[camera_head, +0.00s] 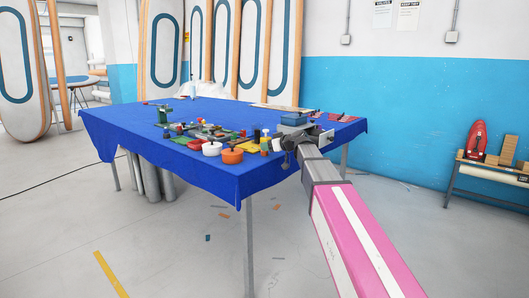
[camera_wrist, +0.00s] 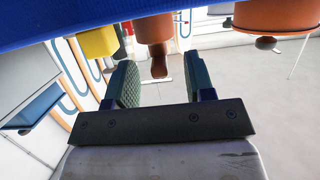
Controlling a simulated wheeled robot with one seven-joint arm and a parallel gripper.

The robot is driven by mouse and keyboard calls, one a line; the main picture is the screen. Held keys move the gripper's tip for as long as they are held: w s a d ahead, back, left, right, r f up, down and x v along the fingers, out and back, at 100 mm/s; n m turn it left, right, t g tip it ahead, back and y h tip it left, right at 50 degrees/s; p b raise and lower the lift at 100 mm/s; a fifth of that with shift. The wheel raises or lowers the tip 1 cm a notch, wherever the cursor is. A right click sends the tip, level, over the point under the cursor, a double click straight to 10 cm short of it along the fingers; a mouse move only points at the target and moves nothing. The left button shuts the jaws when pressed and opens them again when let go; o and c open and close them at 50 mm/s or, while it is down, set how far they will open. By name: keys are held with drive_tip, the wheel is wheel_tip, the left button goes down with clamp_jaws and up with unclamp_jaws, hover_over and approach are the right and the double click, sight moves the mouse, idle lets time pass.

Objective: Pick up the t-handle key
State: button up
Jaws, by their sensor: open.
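I cannot pick out the t-handle key for certain among the small items on the blue table (camera_head: 190,168). My gripper (camera_head: 284,153) is at the table's front right edge in the head view, small and partly blended with the arm. In the wrist view my gripper (camera_wrist: 163,82) has its two green padded fingers apart, with nothing held between them. An orange-brown piece with a darker rounded end (camera_wrist: 158,60) shows beyond the gap between the fingers. I cannot tell whether it is the key.
The wrist view looks upside down. An orange pot (camera_head: 232,156) and a white pot (camera_head: 211,149) stand near the front edge, left of my gripper. A yellow block (camera_wrist: 97,42) shows in the wrist view. A blue box (camera_head: 293,119) stands behind my gripper.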

drive_tip(key=x, duration=0.2)
drive_tip(key=shift+w+a, duration=0.2)
drive_tip(key=shift+a, duration=0.1)
drive_tip(key=shift+s, duration=0.1)
clamp_jaws()
